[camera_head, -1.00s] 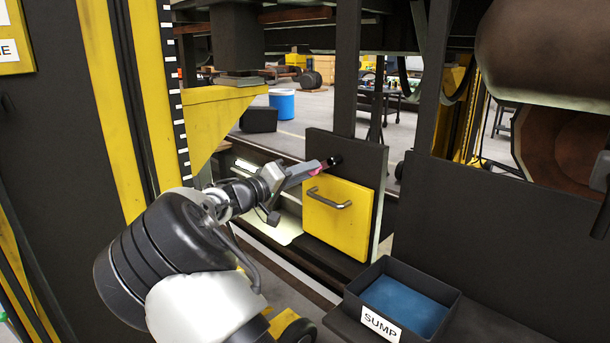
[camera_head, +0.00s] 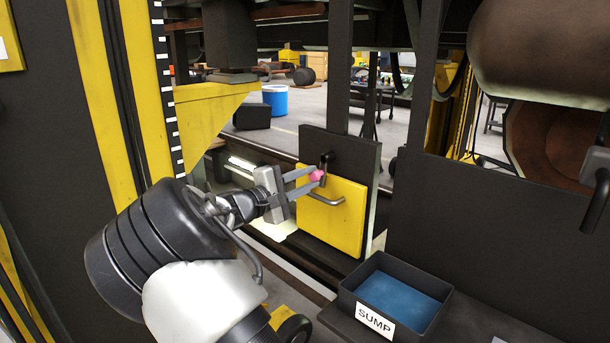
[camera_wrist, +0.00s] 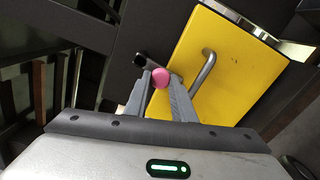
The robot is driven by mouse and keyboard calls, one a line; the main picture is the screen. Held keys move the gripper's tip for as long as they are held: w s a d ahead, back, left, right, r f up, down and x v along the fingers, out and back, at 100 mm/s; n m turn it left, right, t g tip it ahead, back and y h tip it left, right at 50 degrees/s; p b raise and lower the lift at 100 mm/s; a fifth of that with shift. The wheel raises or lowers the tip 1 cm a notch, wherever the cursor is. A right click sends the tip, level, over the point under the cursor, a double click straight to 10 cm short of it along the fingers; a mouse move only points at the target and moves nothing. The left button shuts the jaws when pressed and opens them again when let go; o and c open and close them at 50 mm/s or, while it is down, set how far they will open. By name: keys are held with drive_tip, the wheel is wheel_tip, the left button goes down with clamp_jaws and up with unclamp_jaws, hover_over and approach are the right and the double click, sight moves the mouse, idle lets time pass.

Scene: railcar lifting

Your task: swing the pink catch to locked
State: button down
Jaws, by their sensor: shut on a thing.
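The pink catch end (camera_head: 318,175) is a small pink knob on a dark lever (camera_head: 326,160) mounted on the dark panel, at the top edge of the yellow door (camera_head: 345,228). The pink knob also shows in the wrist view (camera_wrist: 160,77), between the fingertips. My gripper (camera_head: 317,177) has its two grey fingers on either side of the knob and is shut on it. In the wrist view my gripper (camera_wrist: 163,84) reaches toward the door's upper corner. The fingers hide part of the lever.
A grey bar handle (camera_head: 325,196) sticks out of the yellow door, just below my fingers. An open black bin labelled SUMP (camera_head: 440,293) stands at the front right. A yellow bracket (camera_head: 208,118) and column stand to the left.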

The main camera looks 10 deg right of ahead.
drive_tip(key=shift+s+d+n, duration=0.15)
drive_tip(key=shift+s+n, duration=0.05)
drive_tip(key=shift+n, duration=0.6)
drive_tip(key=shift+f, duration=0.1)
drive_tip(key=c, duration=1.5)
unclamp_jaws()
drive_tip(key=v, duration=1.7)
drive_tip(key=shift+s, duration=0.15)
